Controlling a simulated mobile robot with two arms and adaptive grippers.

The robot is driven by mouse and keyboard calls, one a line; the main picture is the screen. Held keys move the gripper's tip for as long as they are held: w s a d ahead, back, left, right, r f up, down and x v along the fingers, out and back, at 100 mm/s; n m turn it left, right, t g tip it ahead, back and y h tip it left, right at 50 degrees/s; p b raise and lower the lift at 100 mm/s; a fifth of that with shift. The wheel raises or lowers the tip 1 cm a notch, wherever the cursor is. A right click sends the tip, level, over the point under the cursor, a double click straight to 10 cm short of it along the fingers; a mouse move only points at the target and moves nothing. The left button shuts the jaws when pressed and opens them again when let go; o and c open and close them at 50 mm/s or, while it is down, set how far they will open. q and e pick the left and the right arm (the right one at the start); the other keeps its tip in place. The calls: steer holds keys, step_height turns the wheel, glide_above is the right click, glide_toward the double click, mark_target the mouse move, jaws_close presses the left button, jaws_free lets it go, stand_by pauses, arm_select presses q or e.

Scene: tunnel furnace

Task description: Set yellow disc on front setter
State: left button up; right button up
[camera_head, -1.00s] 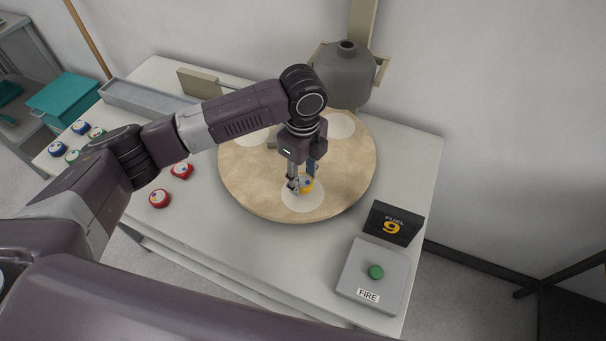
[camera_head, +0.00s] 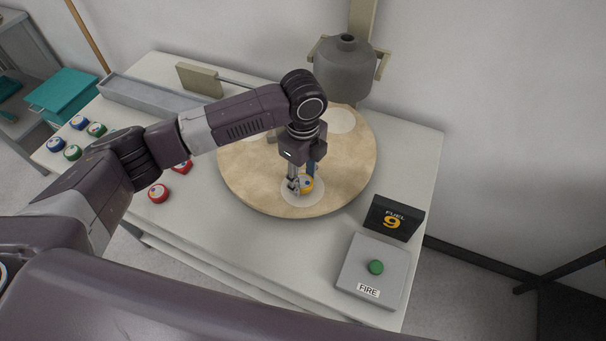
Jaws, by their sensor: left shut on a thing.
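The yellow disc (camera_head: 308,185) is between the fingertips of my left gripper (camera_head: 301,184), which is shut on it. The disc is at the front setter (camera_head: 296,200), a pale round patch near the front edge of the round tan turntable (camera_head: 245,180). The gripper points down over this setter. I cannot tell whether the disc touches the setter. The fingers partly hide the disc. My right gripper is not in view.
A grey bell-shaped vessel (camera_head: 345,70) stands behind the turntable. A FUEL 9 display (camera_head: 394,218) and a FIRE box with a green button (camera_head: 376,267) are at the right. Red discs (camera_head: 158,193) and several blue and green discs (camera_head: 73,153) lie left.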

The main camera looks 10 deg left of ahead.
arm_select(q)
steer(key=shift+f, duration=0.45)
stand_by(0.4)
steer(key=o, duration=1.3)
steer(key=shift+c, duration=0.2)
steer(key=shift+r, duration=0.25)
step_height(320, 180, up, 12)
steer(key=shift+f, duration=0.25)
